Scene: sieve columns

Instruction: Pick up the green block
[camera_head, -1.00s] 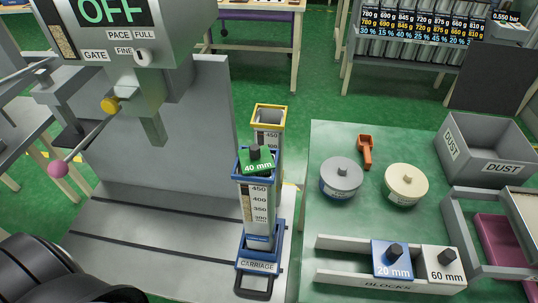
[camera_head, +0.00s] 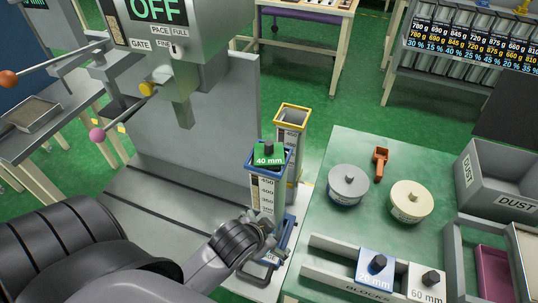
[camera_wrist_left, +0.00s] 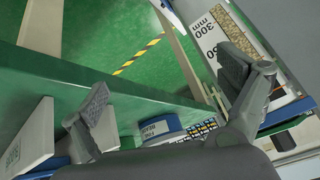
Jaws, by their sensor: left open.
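The green block (camera_head: 268,156), marked 40 mm with a dark knob, sits in the mouth of the blue-rimmed column (camera_head: 265,192) on the carriage. Part of the block and its dark knob seem to show at the lower right of the left wrist view (camera_wrist_left: 284,124). My left gripper (camera_head: 262,232) is in front of the lower part of that column, below the block. In the left wrist view its fingers (camera_wrist_left: 168,92) are spread with nothing held between them. My right gripper is not in view.
A yellow-rimmed column (camera_head: 292,117) stands just behind. The grey machine (camera_head: 165,45) is at the left.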

